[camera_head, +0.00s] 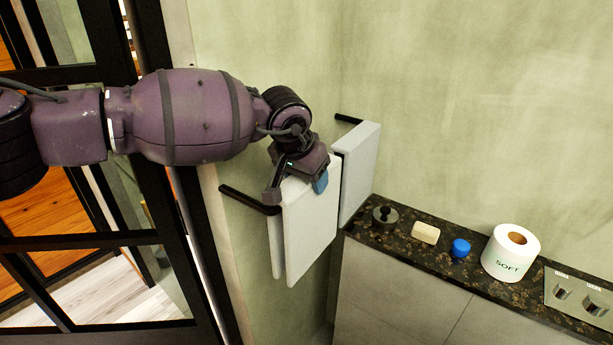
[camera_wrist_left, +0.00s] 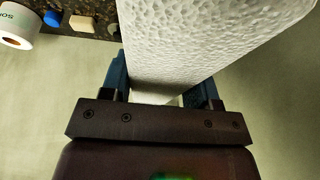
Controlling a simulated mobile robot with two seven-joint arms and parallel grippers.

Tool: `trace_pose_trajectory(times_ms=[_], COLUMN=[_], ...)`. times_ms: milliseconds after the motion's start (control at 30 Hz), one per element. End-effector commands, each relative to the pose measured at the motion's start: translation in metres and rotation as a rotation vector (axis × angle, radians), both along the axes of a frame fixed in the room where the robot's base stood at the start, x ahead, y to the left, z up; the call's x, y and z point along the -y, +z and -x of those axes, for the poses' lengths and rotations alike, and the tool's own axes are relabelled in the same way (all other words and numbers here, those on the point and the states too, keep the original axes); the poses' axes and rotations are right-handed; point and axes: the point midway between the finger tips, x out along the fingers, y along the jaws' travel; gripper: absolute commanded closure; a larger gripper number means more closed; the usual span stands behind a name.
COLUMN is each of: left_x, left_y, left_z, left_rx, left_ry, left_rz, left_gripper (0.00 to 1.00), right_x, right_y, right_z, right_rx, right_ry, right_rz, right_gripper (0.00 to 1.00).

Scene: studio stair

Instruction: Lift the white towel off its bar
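A white towel (camera_head: 312,230) hangs folded over a dark bar (camera_head: 248,200) on the green wall, with its two layers hanging down. My left gripper (camera_head: 298,183) is at the towel's top edge, one finger on each side of it. In the left wrist view the textured white towel (camera_wrist_left: 200,45) lies between the two blue-padded fingers of the left gripper (camera_wrist_left: 162,92). The fingers stand wide apart and look open; whether either pad touches the cloth is unclear. The gripper hides part of the towel's top. My right gripper is not in view.
A second pale towel (camera_head: 360,165) hangs on another bar (camera_head: 348,119) just behind. A dark stone ledge (camera_head: 470,278) to the right holds a dark lidded pot (camera_head: 385,215), a soap bar (camera_head: 426,232), a blue cap (camera_head: 460,248) and a paper roll (camera_head: 510,254). A black-framed glass partition (camera_head: 90,240) stands left.

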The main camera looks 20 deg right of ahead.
Motion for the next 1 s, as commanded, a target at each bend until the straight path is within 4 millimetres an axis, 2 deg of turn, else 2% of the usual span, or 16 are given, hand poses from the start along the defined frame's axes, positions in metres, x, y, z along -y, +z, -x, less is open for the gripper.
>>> trace_pose_trajectory(times_ms=[33, 133, 267, 1000], left_x=[0.000, 0.000, 0.000, 0.000], left_y=[0.000, 0.001, 0.004, 0.058], left_z=[0.000, 0.000, 0.000, -0.001], left_rx=[0.000, 0.001, 0.002, 0.002], left_ry=[0.000, 0.000, 0.000, 0.000], left_rz=[0.000, 0.001, 0.001, 0.001], left_gripper=[0.61, 0.75, 0.75, 0.75], right_x=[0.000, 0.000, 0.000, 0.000], right_y=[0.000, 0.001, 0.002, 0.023], right_z=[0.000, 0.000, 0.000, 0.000], right_rx=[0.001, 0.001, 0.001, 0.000], right_ry=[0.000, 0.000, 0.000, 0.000], right_rz=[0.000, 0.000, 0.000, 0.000], right_gripper=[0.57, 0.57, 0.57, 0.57])
